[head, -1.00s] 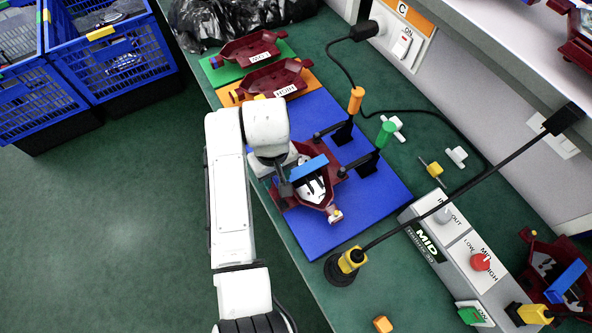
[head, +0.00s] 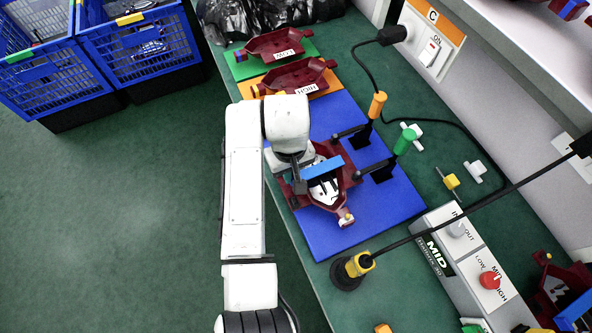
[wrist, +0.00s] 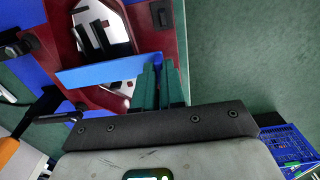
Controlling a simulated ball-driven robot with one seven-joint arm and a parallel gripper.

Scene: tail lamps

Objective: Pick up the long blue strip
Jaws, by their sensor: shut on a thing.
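The long blue strip (head: 322,167) lies across the dark red lamp housing (head: 349,177) in the head view, over its white and black inside. It also shows in the wrist view (wrist: 105,72), running leftward from the fingers. My gripper (head: 301,180) is at the strip's left end in the head view. In the wrist view my gripper's green fingers (wrist: 160,80) are closed on the strip's right end. I cannot tell whether the strip touches the housing or is slightly above it. The fingertips are partly hidden in the head view.
The housing sits on a blue mat (head: 325,240). Orange (head: 377,105) and green (head: 404,142) handled clamps stand at its right. Two more red housings lie behind, on orange and green mats. A grey control box (head: 465,260) and black rod stand at the right. Blue crates (head: 150,60) stand at left.

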